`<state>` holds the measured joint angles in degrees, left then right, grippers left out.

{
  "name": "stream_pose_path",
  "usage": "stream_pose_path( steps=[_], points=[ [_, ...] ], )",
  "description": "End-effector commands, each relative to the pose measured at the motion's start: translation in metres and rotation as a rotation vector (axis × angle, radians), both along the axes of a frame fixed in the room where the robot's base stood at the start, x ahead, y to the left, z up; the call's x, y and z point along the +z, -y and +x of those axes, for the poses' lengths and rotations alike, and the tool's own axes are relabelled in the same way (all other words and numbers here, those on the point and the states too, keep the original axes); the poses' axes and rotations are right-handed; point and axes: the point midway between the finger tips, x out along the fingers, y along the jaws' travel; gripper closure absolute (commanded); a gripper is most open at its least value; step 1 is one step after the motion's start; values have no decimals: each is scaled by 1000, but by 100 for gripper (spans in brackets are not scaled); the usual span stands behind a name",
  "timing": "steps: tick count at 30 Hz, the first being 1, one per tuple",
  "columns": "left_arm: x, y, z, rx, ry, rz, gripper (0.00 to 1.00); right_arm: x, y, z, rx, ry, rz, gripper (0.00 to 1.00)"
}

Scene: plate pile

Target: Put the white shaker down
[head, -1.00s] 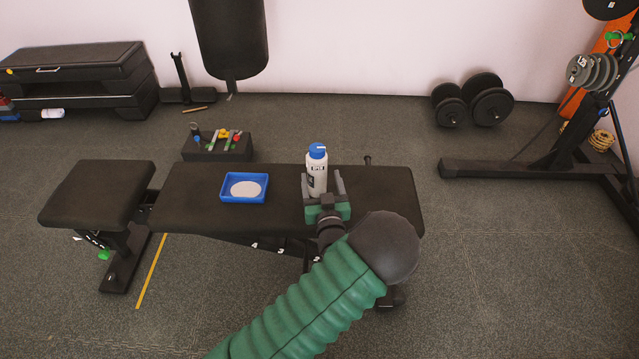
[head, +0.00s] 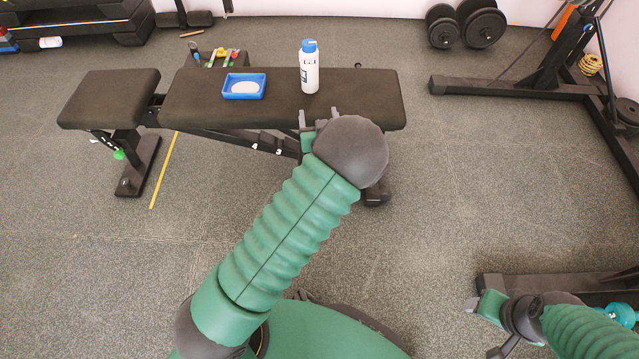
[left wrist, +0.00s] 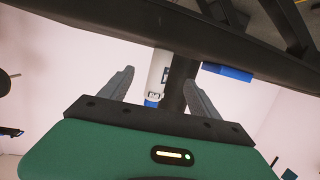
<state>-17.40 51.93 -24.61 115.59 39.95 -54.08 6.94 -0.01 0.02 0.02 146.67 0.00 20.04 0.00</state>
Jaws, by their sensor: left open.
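The white shaker (head: 310,74) with a blue cap stands upright on the black bench (head: 205,100), right of its middle. My left gripper (head: 318,115) is open and empty, just off the bench's near edge and apart from the shaker. In the left wrist view, the shaker (left wrist: 157,72) shows upside down between the two spread fingers (left wrist: 160,88), beyond them. My right gripper (head: 481,325) is low at the right; its finger gap is unclear.
A blue tray (head: 230,95) with a white round thing in it sits left of the shaker on the bench. A bench seat (head: 108,98) adjoins at the left. Dumbbells (head: 482,26) and a rack (head: 500,88) stand behind at the right.

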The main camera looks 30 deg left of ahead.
Motion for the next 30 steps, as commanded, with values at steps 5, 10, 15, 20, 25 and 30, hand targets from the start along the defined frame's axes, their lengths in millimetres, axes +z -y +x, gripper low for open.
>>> stream_pose_path(
  steps=[5,10,15,20,25,30],
  points=[
    [-20,96,-72,-243,-438,-360,28,0,0,0,0,0,0,41],
    [-10,167,-201,-525,-872,-414,28,0,0,0,-1,0,0,41],
    [-4,173,-268,-612,-1078,-358,28,0,0,0,-1,0,0,41],
    [-5,173,-272,-615,-1093,-355,28,0,0,0,0,0,0,41],
    [3,173,-272,-614,-1091,-356,28,8,0,0,0,0,0,41],
    [58,173,-271,-614,-1089,-357,28,62,0,0,-1,0,0,41]
  ],
)
